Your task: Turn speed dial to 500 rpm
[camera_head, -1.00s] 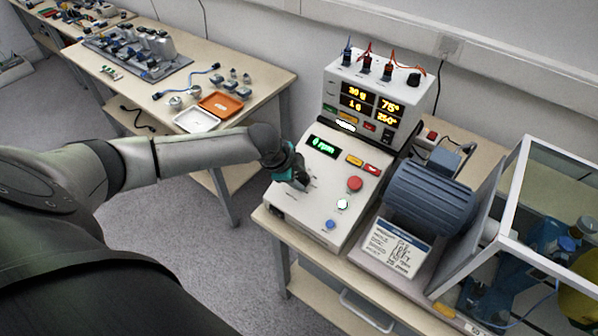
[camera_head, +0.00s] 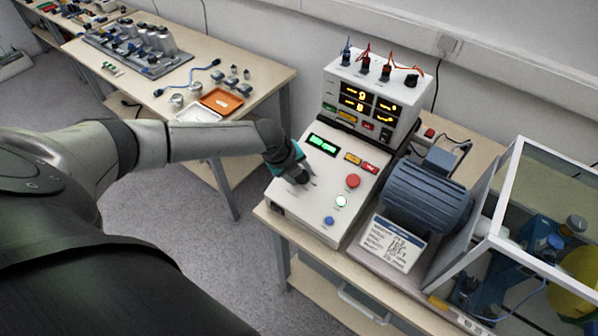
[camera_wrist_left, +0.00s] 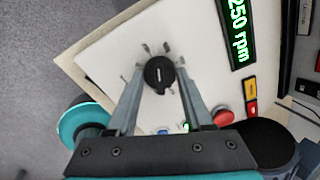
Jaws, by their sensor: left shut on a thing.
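The speed dial (camera_wrist_left: 159,74) is a round black knob with a pale pointer mark on the sloped white control panel (camera_head: 290,207). In the left wrist view it sits between the fingertips of my left gripper (camera_wrist_left: 160,84), which is shut on it. In the head view, my left gripper (camera_head: 300,174) is at the panel's left side and mostly hides the dial. The green speed display (camera_wrist_left: 238,32) reads 250 rpm in the wrist view. The display in the head view (camera_head: 323,144) is too blurred to read. My right gripper is not in view.
On the panel are a red button (camera_head: 353,181), a green-lit button (camera_head: 341,201) and a blue button (camera_head: 329,220). A meter unit (camera_head: 345,73) stands behind it. A blue-grey motor (camera_head: 427,196) and a clear guarded enclosure (camera_head: 540,240) are to the right.

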